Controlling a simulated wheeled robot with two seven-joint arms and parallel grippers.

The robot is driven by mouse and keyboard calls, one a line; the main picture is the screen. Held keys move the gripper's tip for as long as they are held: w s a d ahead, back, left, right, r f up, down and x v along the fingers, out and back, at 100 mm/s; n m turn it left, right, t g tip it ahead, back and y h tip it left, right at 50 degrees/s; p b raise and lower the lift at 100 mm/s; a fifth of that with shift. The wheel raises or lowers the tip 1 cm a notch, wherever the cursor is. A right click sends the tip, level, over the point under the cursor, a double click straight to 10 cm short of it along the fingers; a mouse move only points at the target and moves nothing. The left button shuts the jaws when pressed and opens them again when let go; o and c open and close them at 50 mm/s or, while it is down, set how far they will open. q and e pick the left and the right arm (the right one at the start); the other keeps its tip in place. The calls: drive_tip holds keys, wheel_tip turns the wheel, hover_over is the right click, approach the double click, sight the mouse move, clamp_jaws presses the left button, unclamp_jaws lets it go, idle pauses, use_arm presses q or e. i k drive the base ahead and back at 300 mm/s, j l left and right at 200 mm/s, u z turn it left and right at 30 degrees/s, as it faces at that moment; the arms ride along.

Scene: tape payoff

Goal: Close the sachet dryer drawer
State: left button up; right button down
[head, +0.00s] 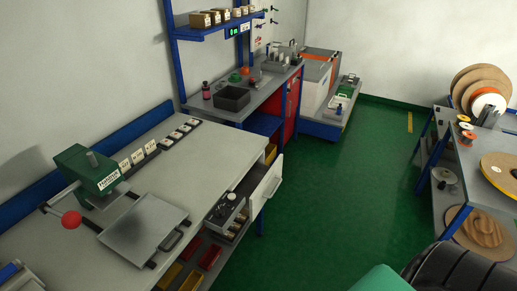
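A drawer with a white front panel (266,185) stands pulled out from under the right edge of the near workbench. A bar handle shows on the outer face of its front. Inside the open drawer is a grey compartment (228,213) holding small pale and dark items, too small to tell exactly. I take this to be the sachet dryer drawer; no label on it is readable. Neither of my grippers shows in the head view, so their places and states are hidden.
The workbench (150,140) carries a green press (88,172) with a red knob and a grey plate (145,228). Red and yellow bins (209,257) sit below. Green floor (330,195) is clear right of the drawer. A reel table stands at far right.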

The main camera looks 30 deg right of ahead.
sight(245, 178)
drive_tip(key=z, duration=1.15)
